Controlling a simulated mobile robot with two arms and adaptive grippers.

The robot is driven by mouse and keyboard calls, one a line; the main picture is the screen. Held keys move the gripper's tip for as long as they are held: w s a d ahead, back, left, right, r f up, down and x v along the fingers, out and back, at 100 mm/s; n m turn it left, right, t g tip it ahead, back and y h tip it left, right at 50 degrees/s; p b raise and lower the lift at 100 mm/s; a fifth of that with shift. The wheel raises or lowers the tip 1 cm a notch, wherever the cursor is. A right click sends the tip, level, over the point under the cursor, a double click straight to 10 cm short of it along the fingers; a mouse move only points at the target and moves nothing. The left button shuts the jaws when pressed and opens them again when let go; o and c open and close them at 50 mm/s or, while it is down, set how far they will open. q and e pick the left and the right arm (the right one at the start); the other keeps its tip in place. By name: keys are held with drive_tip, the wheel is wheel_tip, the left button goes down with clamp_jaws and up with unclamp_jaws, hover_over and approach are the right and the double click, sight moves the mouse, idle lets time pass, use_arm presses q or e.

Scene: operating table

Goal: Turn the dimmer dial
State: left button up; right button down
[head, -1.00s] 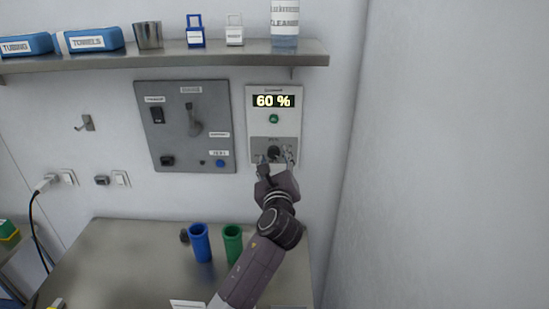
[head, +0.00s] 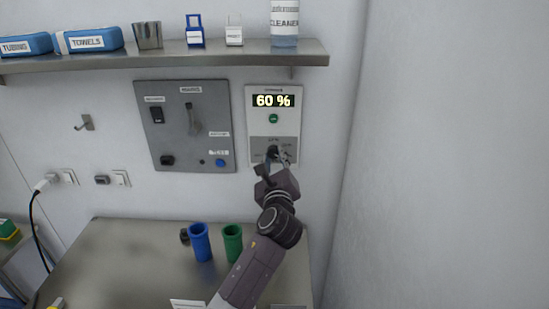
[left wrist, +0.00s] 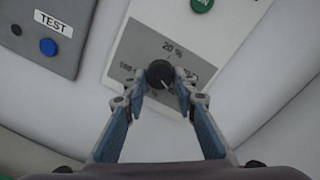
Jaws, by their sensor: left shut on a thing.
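The dimmer dial (head: 272,151) is a small dark knob on the grey lower part of a white wall panel (head: 255,135). The panel's display (head: 272,101) reads 60 %, with a green button (head: 273,118) below it. My left gripper (head: 276,157) is at the dial, shut on it. In the left wrist view the dial (left wrist: 159,73) sits between the fingertips of the gripper (left wrist: 160,80); a light pointer mark shows on its face, and a "20 %" label is above it. My right gripper is not in view.
A grey switch panel (head: 178,135) with a lever is left of the dimmer. A metal shelf (head: 170,58) with boxes and bottles runs above. Below, a metal table (head: 120,260) holds a blue cup (head: 200,243) and a green cup (head: 232,243). The wall at right is bare.

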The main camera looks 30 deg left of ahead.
use_arm(q)
drive_tip(key=n+p, duration=0.1)
drive_tip(key=n, duration=0.4)
drive_tip(key=shift+r, duration=0.1)
drive_tip(key=n, duration=0.3)
drive_tip(key=shift+h+p, duration=0.3)
drive_tip(key=shift+n, duration=1.1)
drive_tip(key=o, duration=1.2)
drive_tip(key=shift+c, duration=0.2)
drive_tip(key=shift+s, duration=0.1)
